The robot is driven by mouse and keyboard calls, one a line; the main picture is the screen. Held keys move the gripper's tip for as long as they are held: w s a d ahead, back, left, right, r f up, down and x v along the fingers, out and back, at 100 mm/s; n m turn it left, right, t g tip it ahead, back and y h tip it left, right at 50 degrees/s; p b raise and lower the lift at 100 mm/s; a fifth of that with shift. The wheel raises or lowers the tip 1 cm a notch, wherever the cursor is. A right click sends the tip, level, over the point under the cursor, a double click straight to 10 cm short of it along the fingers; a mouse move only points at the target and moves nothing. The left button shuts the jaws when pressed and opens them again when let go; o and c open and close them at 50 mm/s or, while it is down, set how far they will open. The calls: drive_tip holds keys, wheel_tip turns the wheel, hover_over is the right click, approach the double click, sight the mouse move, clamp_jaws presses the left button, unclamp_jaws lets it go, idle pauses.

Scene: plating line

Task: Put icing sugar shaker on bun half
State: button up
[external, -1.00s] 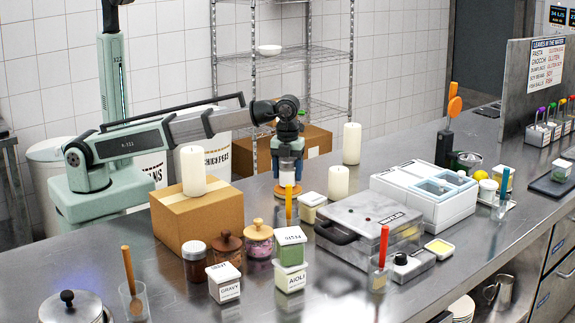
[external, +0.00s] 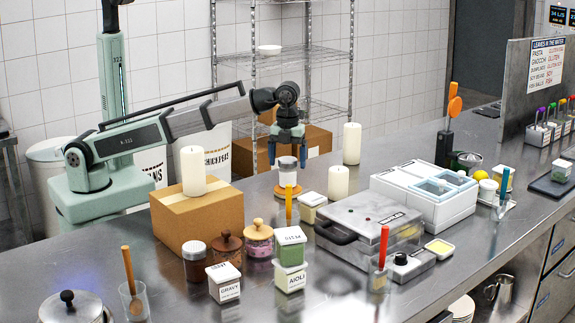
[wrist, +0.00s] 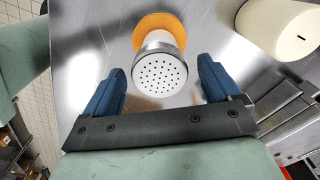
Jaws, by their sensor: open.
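The icing sugar shaker (external: 287,176) stands upright on the bun half (external: 279,191), which lies flat and orange-brown on the steel counter. In the wrist view the shaker's perforated metal lid (wrist: 158,72) faces the camera, with the bun half (wrist: 152,22) showing around its base. My gripper (external: 287,160) is open and empty just above the shaker. In the wrist view its blue fingers (wrist: 160,66) are spread to both sides of the lid, with gaps on each side.
White candles (external: 338,183) stand right of the bun half, another (external: 352,143) behind. A cardboard box (external: 195,220) with a candle on top is at the left. Jars, labelled tubs and a grey press (external: 365,222) stand in front.

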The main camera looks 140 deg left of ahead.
wheel_tip(320, 180, up, 8)
drive_tip(key=shift+f, duration=0.1)
